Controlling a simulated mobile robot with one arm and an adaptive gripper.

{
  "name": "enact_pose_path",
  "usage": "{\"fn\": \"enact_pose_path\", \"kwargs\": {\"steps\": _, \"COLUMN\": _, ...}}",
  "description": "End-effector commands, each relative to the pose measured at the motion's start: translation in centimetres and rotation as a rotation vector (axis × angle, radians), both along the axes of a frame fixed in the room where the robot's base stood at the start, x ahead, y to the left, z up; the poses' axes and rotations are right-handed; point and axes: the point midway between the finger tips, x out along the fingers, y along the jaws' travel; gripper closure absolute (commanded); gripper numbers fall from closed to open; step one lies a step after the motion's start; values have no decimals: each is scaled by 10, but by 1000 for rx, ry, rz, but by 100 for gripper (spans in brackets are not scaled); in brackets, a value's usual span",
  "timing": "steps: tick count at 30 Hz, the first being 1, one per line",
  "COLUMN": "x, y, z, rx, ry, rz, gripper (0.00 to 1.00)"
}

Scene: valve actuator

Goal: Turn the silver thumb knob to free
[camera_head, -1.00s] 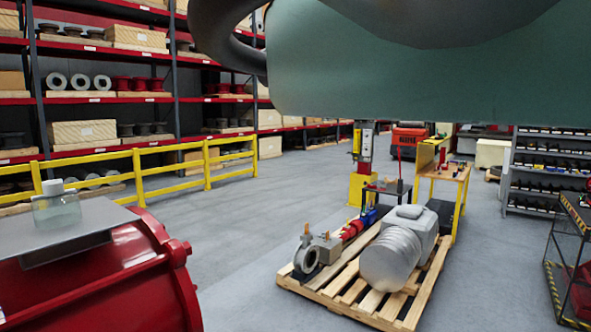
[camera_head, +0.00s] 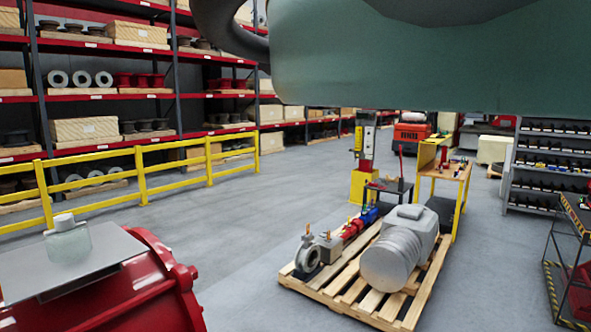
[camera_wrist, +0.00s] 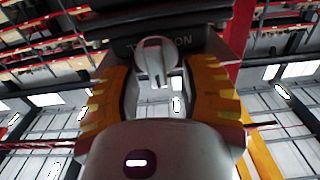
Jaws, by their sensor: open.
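The silver knob (camera_wrist: 157,60) shows in the wrist view, a rounded shiny piece with a slotted or ridged lower part. It sits in front of a dark housing (camera_wrist: 150,42) with partly covered white lettering. My gripper (camera_wrist: 158,75) has two orange-yellow fingers, open, one on each side of the knob. A gap shows beside the knob, and I cannot tell whether either finger touches it. The knob's turned position is not readable. The knob and my gripper's fingers cannot be made out in the head view.
A red cylinder (camera_head: 125,290) with a grey plate (camera_head: 30,277) stands at lower left. A pallet (camera_head: 340,297) with grey machine parts lies on the floor. A yellow rail (camera_head: 150,183) fronts the shelves. Open floor lies between the rail and pallet.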

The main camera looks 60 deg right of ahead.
Motion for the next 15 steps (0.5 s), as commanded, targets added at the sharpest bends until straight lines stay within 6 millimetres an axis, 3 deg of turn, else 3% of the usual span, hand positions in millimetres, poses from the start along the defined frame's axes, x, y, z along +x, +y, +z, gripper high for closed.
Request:
{"fn": "enact_pose_path", "kwargs": {"steps": 6, "x": 1, "y": -1, "z": 0, "rx": 1, "ry": -1, "rz": -3, "gripper": 56}}
{"fn": "enact_pose_path", "kwargs": {"steps": 7, "x": 1, "y": -1, "z": 0, "rx": 1, "ry": -1, "rz": -3, "gripper": 52}}
{"fn": "enact_pose_path", "kwargs": {"steps": 15, "x": 0, "y": -1, "z": 0, "rx": 1, "ry": -1, "rz": -2, "gripper": 80}}
